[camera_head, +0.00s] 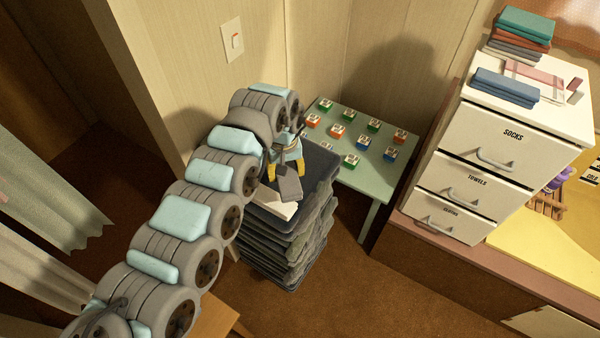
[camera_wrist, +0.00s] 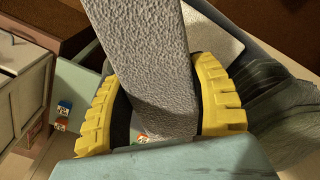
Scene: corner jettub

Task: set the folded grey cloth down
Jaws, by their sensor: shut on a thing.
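The folded grey cloth (camera_head: 290,187) is a small slab between the fingers of my gripper (camera_head: 286,171) in the head view. In the wrist view the cloth (camera_wrist: 150,65) shows a rough grey face and runs up out of the picture. The yellow fingers of my gripper (camera_wrist: 165,108) stand on both sides of it, shut on it. Below the cloth in the head view is a pale flat piece (camera_head: 272,203) on top of a tall dark grey stack (camera_head: 290,245). I cannot tell whether the cloth touches the pale piece.
A green table (camera_head: 350,178) with several small labelled blocks stands behind the stack. A white drawer unit (camera_head: 485,165) is at right, with folded blue cloths (camera_head: 505,88) and a coloured cloth pile (camera_head: 522,32) on top. Brown floor (camera_head: 350,290) is clear in front.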

